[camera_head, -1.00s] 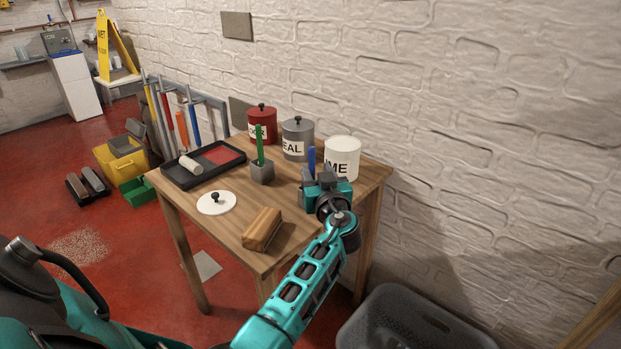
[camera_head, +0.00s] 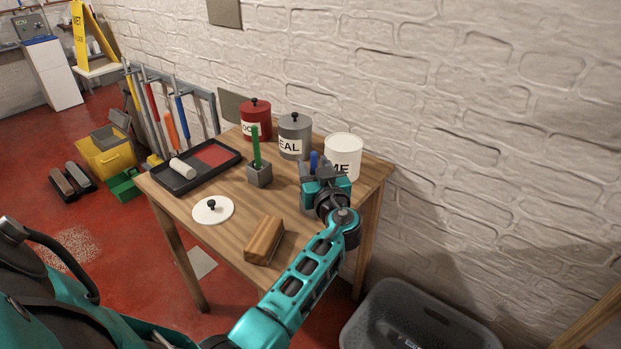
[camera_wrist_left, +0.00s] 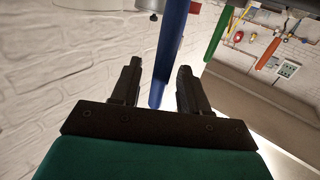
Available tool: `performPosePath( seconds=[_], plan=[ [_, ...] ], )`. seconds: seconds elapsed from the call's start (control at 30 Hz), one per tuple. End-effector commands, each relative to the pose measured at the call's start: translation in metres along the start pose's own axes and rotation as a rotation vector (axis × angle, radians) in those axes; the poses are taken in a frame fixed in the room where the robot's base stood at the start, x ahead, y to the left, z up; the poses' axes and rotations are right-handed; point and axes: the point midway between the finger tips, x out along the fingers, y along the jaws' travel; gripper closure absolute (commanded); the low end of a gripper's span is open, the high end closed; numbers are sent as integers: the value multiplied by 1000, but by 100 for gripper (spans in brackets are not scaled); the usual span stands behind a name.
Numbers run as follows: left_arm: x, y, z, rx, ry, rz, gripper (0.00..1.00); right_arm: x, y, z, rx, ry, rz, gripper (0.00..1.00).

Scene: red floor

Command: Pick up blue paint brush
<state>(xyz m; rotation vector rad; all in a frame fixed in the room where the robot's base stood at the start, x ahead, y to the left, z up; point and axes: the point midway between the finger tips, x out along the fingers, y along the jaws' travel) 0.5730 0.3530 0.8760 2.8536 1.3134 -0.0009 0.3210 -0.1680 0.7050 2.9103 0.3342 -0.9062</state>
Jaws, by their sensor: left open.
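The blue paint brush (camera_head: 314,159) shows as a short upright blue piece in front of the white can in the head view; its lower part is hidden behind my gripper. In the left wrist view the blue brush (camera_wrist_left: 172,45) runs down between the two dark fingers. My left gripper (camera_head: 314,174) is open at the brush, with a finger on either side of it. In the left wrist view a gap shows between the brush and the fingers of the gripper (camera_wrist_left: 158,70). My right gripper is not in view.
A green brush (camera_head: 256,146) stands in a grey holder (camera_head: 259,176). Red (camera_head: 256,123), grey (camera_head: 295,137) and white (camera_head: 343,153) cans line the table's back. A black tray with a roller (camera_head: 182,168), a white lid (camera_head: 213,211) and a wooden block (camera_head: 264,240) lie on the table (camera_head: 233,241).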

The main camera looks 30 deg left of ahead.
Motion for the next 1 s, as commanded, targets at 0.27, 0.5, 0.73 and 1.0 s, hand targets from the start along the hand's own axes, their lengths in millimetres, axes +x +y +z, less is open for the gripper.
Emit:
performPosePath(
  seconds=[0.27, 0.5, 0.73, 1.0],
  plan=[
    [-3, 0, 0, 1, -1, -1, 55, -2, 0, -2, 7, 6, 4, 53],
    [-3, 0, 0, 1, -1, -1, 61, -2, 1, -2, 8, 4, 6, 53],
    [-3, 0, 0, 0, 0, -1, 83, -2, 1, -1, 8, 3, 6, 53],
    [-3, 0, 0, 0, 0, -1, 100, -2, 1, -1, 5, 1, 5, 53]
  ],
)
